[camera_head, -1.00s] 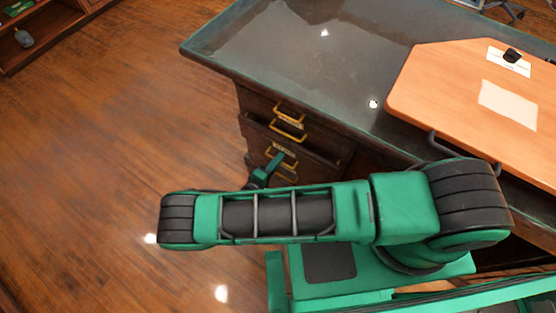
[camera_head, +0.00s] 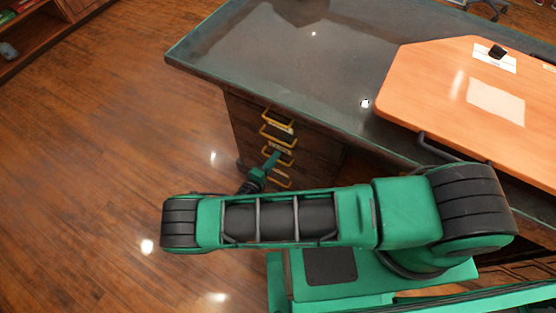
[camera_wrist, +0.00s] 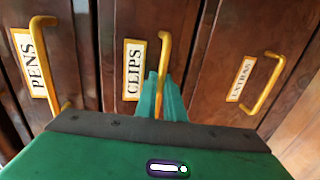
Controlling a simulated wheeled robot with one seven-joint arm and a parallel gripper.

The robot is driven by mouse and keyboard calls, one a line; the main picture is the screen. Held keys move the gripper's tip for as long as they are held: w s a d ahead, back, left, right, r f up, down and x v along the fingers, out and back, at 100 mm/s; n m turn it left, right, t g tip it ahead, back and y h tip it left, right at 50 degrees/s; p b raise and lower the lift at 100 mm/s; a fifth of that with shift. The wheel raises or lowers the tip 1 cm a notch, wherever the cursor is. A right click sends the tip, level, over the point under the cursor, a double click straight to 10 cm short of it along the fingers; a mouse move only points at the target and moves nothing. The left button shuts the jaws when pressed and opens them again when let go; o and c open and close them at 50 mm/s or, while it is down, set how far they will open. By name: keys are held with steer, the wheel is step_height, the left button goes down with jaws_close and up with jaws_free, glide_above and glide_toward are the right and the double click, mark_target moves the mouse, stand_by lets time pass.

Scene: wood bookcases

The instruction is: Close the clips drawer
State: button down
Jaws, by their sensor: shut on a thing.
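The clips drawer (camera_wrist: 112,65) has a dark wood front with a white CLIPS label (camera_wrist: 132,70) and a brass handle (camera_wrist: 163,60). In the wrist view its front looks about level with its neighbours. My gripper (camera_wrist: 162,95) is shut on the brass handle, its green fingers around the lower part of it in that view. In the head view my gripper (camera_head: 271,161) is at the drawer stack on the desk's left side. My arm and fingers hide part of the lower drawers there.
The PENS drawer (camera_wrist: 58,65) and the EXTRAS drawer (camera_wrist: 225,70) flank the clips drawer, each with a brass handle. The dark desk top (camera_head: 290,60) overhangs the drawers, and an orange-brown board (camera_head: 430,90) lies on it. The wood floor (camera_head: 100,120) on the left is clear.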

steer(key=shift+w+d+f, duration=0.1)
steer(key=shift+w+f, duration=0.05)
steer(key=c, duration=2.2)
jaws_free()
steer(key=shift+w+d, duration=0.1)
steer(key=shift+o, duration=0.2)
steer(key=shift+r, duration=0.2)
steer(key=v, duration=1.1)
steer(key=shift+f, duration=0.15)
